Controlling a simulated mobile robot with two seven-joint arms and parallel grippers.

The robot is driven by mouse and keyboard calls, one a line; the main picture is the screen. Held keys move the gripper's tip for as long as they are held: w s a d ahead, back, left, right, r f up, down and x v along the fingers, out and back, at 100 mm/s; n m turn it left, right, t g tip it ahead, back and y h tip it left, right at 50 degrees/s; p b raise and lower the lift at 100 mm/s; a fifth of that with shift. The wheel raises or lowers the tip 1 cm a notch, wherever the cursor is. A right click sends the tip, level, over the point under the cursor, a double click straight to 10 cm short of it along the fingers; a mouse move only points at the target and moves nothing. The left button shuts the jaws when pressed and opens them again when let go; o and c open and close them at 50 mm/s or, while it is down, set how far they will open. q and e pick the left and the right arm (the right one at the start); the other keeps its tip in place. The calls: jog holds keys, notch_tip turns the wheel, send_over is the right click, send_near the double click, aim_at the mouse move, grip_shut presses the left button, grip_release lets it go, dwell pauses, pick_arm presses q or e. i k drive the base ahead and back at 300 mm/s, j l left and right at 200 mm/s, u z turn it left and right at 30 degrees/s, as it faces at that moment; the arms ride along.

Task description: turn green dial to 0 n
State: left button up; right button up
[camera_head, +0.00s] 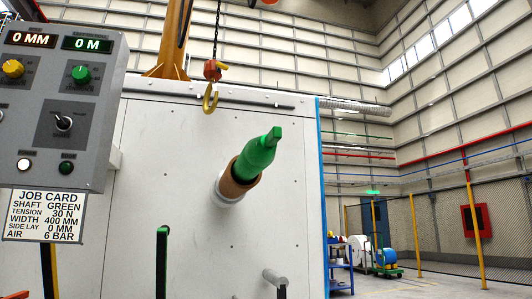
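The green dial (80,73) is a small round knob on the grey control panel (88,150) at the upper left of the head view. The dial's scale marks are too small to read. Neither of my grippers shows in this view, and nothing touches the dial.
A yellow dial (13,69) sits left of the green one, under a "0 MM" display (27,39). A black switch (64,122) is below. A job card (43,215) hangs under the panel. A green shaft (258,157) in a brown core sticks out from the white machine (150,150).

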aim_at(81, 75)
jog(key=u, duration=1.3)
jog(key=j+z, duration=0.3)
jog(key=k, duration=0.05)
